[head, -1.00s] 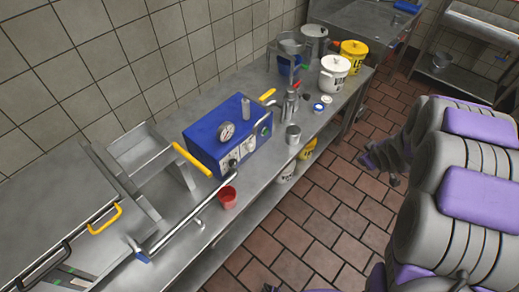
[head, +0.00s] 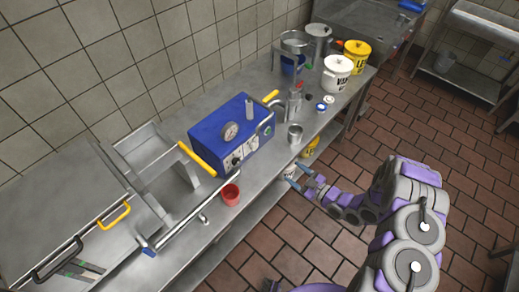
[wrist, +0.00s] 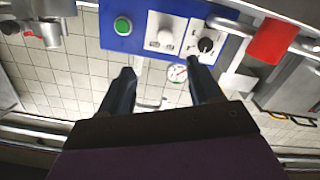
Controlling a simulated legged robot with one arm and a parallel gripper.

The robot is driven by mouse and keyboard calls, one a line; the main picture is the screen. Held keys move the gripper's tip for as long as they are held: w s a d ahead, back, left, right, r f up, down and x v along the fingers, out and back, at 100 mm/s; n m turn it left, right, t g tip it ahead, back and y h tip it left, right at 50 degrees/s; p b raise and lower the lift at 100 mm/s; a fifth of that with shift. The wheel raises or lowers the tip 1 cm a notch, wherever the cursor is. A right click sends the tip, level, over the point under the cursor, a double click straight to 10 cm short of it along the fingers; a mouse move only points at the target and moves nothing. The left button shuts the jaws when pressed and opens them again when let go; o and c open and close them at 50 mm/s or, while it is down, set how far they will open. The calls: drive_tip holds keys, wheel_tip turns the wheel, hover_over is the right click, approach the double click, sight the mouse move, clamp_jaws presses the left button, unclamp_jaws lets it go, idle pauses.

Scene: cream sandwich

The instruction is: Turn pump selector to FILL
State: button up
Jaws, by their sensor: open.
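In the wrist view the box (wrist: 118,42) spans the top, seen from the front and upside down. I cannot read FILL or tell which knob is the selector. My gripper (head: 297,180) is open and empty, off the counter's front edge, right of the box. In the wrist view my gripper (wrist: 158,68) points toward the panel, apart from the knobs.
A red cup (head: 230,195) stands at the counter's front edge, near a long steel bar. A metal cup (head: 295,135) stands right of the box. A white bucket (head: 337,73) and yellow bucket (head: 357,54) stand farther back. The tiled floor (head: 440,130) is open.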

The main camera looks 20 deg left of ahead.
drive_tip(key=b, duration=0.3)
approach(256, 148)
drive_tip(key=shift+y, duration=0.3)
drive_tip(key=x, duration=0.8)
drive_tip(key=shift+f, duration=0.1)
drive_tip(key=shift+c, duration=0.2)
drive_tip(key=c, duration=1)
